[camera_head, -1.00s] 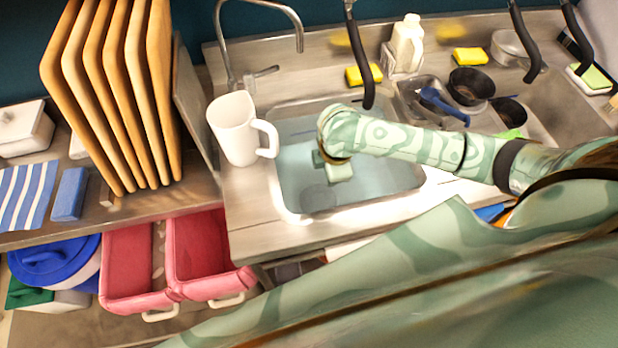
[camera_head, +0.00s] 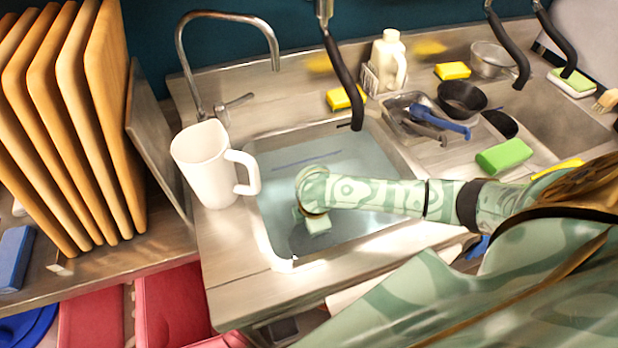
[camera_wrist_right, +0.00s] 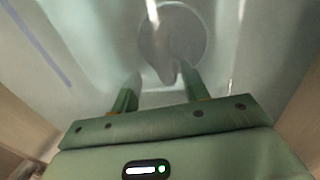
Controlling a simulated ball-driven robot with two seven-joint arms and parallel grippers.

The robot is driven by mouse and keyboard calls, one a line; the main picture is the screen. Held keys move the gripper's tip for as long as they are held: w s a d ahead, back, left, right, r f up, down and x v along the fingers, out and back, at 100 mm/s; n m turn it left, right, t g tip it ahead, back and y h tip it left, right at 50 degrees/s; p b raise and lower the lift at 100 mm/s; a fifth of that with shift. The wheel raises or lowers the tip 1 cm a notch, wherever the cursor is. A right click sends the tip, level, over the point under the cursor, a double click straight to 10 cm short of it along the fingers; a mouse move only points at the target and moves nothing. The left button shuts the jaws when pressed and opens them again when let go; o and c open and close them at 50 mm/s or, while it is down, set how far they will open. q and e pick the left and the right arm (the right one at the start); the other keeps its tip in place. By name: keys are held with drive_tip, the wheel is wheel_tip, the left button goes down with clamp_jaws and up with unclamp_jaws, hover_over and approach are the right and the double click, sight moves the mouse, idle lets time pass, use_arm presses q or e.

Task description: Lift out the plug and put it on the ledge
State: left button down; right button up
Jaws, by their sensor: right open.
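The round grey plug (camera_wrist_right: 172,40) lies at the bottom of the sink in the right wrist view, with a raised grip pointing toward my fingers. My right gripper (camera_wrist_right: 163,82) is open, with one finger on each side of the grip's near end; I cannot tell if they touch it. In the head view my right gripper (camera_head: 314,222) points down into the sink (camera_head: 262,232), which seems to hold water. The plug is hard to make out there. The metal ledge (camera_head: 240,270) runs around the sink. My left gripper is not in view.
A white jug (camera_head: 205,165) stands on the ledge left of the sink, below the tap (camera_head: 275,55). A yellow sponge (camera_head: 345,97) and a white bottle (camera_head: 388,60) are behind. A green sponge (camera_head: 504,156) lies right. The front ledge is mostly clear.

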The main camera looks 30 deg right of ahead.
drive_tip(key=shift+f+b, duration=0.3)
drive_tip(key=shift+f, duration=0.3)
drive_tip(key=f+b, duration=0.1)
drive_tip(key=f, duration=0.2)
drive_tip(key=f+b, duration=0.1)
drive_tip(key=shift+w+d+f+b, duration=0.2)
drive_tip(key=shift+d+b, duration=0.1)
drive_tip(key=shift+r, duration=0.15)
clamp_jaws()
wheel_tip(320, 180, up, 12)
drive_tip(key=p, duration=0.7)
drive_tip(key=shift+r+p, duration=0.1)
drive_tip(key=shift+p, duration=0.2)
wheel_tip(320, 180, up, 6)
drive_tip(key=p, duration=0.7)
drive_tip(key=shift+p, duration=0.4)
